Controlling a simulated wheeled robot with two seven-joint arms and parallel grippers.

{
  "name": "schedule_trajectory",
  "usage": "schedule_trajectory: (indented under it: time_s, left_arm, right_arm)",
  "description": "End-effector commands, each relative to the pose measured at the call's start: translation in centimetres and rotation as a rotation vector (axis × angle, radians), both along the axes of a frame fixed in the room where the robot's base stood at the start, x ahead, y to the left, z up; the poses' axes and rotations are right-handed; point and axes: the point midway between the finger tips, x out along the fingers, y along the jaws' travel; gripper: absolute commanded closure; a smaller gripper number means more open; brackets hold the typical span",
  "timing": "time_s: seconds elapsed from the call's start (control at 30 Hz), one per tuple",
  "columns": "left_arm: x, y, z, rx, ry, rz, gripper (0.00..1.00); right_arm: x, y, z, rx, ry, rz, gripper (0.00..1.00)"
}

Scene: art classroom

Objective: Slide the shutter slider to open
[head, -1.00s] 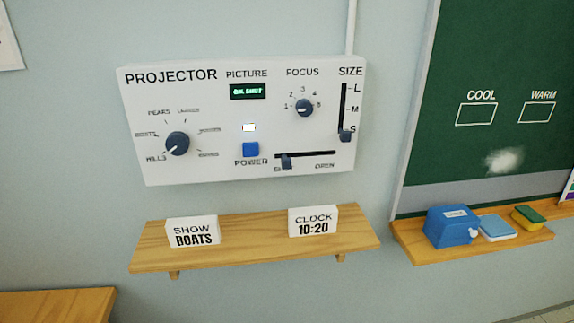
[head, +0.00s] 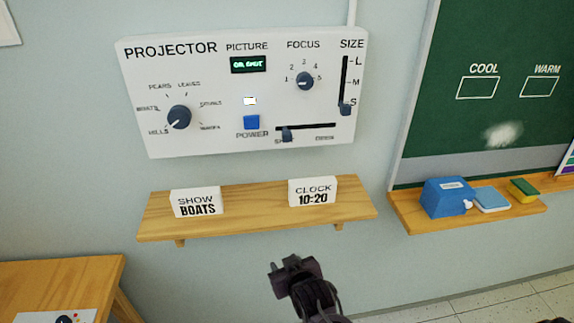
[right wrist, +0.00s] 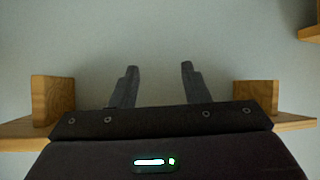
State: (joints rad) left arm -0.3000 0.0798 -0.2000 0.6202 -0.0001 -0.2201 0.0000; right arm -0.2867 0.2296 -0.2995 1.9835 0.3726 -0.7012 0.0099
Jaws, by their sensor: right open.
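The white projector panel (head: 215,140) is on the wall in the head view. Its dark shutter slider (head: 287,134) sits at the left, SHUT end of a horizontal slot; the OPEN label is at the right end. The small display (head: 248,65) seems to read "ON SHUT". My right gripper (head: 294,265) is low in the head view, below the wooden shelf and well below the slider, touching nothing I can see. In the right wrist view its two fingers (right wrist: 158,85) are apart with nothing between them. My left gripper is not in view.
A chalkboard ledge (head: 470,217) is at right, a wooden table (head: 60,280) at lower left. The wall before the panel is clear.

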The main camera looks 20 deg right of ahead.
Motion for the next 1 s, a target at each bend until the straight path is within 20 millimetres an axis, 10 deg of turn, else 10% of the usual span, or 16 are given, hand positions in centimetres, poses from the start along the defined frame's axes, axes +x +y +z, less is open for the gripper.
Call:
schedule_trajectory:
  time_s: [0.2,0.7,1.0]
  left_arm:
    - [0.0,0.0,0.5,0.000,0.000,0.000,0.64]
    - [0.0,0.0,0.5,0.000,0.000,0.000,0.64]
    - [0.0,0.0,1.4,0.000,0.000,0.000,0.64]
  right_arm:
    - [0.0,0.8,9.1,0.066,-0.118,-0.010,0.58]
    - [5.1,-2.7,23.6,-0.034,-0.831,-0.160,0.58]
    - [5.8,-3.9,27.6,-0.076,-0.991,-0.195,0.58]
